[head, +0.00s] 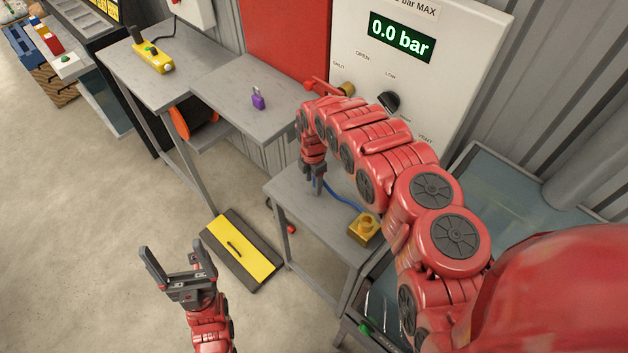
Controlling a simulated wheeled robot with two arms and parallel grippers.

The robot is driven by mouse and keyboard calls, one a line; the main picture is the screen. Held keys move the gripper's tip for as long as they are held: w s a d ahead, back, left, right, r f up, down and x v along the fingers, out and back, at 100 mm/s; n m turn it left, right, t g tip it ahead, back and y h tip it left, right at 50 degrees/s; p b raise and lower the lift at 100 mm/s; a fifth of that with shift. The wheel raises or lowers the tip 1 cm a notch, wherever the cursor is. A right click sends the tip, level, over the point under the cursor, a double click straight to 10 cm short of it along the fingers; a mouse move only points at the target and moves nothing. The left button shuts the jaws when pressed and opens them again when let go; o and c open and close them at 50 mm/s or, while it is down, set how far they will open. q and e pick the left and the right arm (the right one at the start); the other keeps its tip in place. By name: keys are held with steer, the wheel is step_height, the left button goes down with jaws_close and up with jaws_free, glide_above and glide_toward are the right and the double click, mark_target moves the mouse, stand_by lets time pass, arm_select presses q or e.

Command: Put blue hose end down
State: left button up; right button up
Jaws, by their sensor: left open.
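The blue hose (341,198) runs over the small grey table (292,192) from a yellow block with a round opening (364,229) to my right gripper. My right gripper (318,190) points down at this table, its fingers close together at the hose's far end. It looks shut on the blue hose end, which the fingers mostly hide. Whether the end touches the tabletop is hard to tell. My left gripper (175,252) is open and empty, over the floor at lower left.
A white panel (458,50) reading 0.0 bar, with a red-handled valve (328,88) and black knob, stands behind my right arm. A purple padlock (258,101) lies on the grey bench. A yellow-and-black board (243,250) is on the floor.

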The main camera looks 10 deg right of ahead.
steer(key=shift+d, duration=0.25)
steer(key=shift+r, duration=0.3)
steer(key=shift+a+r, duration=0.15)
steer(key=shift+r, duration=0.4)
step_height(320, 180, up, 4)
steer(key=shift+f+b, duration=0.1)
steer(key=shift+b, duration=0.8)
step_height(320, 180, up, 6)
steer(key=shift+f+p, duration=0.1)
steer(key=shift+p, duration=1.15)
steer(key=shift+r+p, duration=0.55)
steer(key=shift+r, duration=0.05)
steer(key=shift+f, duration=0.1)
